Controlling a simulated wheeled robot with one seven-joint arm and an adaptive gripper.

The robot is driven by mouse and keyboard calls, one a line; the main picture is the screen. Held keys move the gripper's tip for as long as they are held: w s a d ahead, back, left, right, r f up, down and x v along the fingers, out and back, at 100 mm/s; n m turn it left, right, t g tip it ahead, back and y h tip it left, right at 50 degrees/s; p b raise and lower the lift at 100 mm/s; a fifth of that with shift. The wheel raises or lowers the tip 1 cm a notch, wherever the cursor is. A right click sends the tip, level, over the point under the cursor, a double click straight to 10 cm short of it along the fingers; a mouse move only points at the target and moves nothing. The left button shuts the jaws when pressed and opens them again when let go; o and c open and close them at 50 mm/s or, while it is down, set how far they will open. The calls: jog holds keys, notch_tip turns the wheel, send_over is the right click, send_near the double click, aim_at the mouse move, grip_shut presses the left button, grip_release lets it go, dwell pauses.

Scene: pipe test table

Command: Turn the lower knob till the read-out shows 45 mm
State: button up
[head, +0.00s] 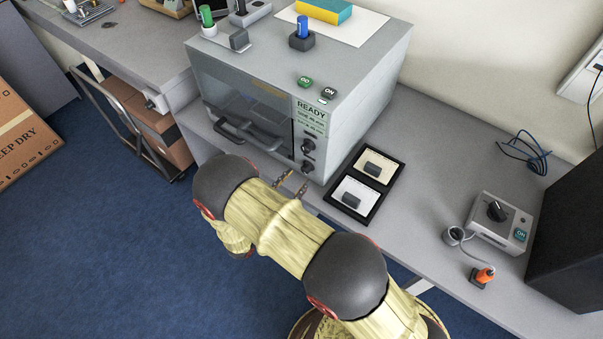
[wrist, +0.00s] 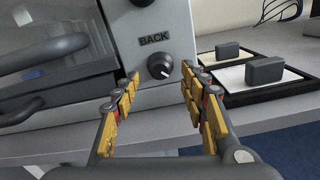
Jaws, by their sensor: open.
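The grey test machine (head: 240,75) stands on the table with a green read-out (head: 311,117) marked READY. The smaller lines of the read-out are too small to read. Below it are an upper knob (head: 308,145) and a lower knob (head: 308,166). In the wrist view the lower knob (wrist: 160,65) is black with a light pointer mark, under the word BACK. The upper knob is partly cut off at the top edge there. My gripper (wrist: 158,95) is open and empty, its fingers either side of the line to the lower knob and short of it. It also shows in the head view (head: 292,184).
A black two-part tray (head: 353,208) with dark blocks lies right of the machine. The machine's door handle (head: 246,138) juts out at the left. A control box (head: 499,222) and an orange-tipped plug (head: 482,277) are further right.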

jog(key=v, duration=0.7)
dwell(0.4)
jog(key=s+d+f+m+g+h, duration=0.2)
jog(key=s+d+f+g, duration=0.1)
jog(key=s+d+g, duration=0.3)
jog(key=s+d+r+m+g+y, duration=0.2)
jog(key=s+d+r+m+g, duration=0.35)
jog(key=s+m+g, duration=0.2)
jog(key=s+d+r+m+y, duration=0.1)
jog(key=s+r+m+y, duration=0.1)
jog(key=r+m+y, duration=0.6)
jog(key=s+d+r+m+y, duration=0.15)
jog(key=r+m, duration=0.25)
jog(key=r, duration=0.7)
jog(key=s+d+r+m+t+y, duration=0.1)
jog(key=d+r+m+t, duration=0.3)
jog(key=d+r, duration=0.5)
notch_tip(320, 180, up, 4)
jog(key=shift+s+d+r+m+t, duration=0.1)
jog(key=shift+s+d+m+t, duration=0.1)
jog(key=shift+s+m+t, duration=0.2)
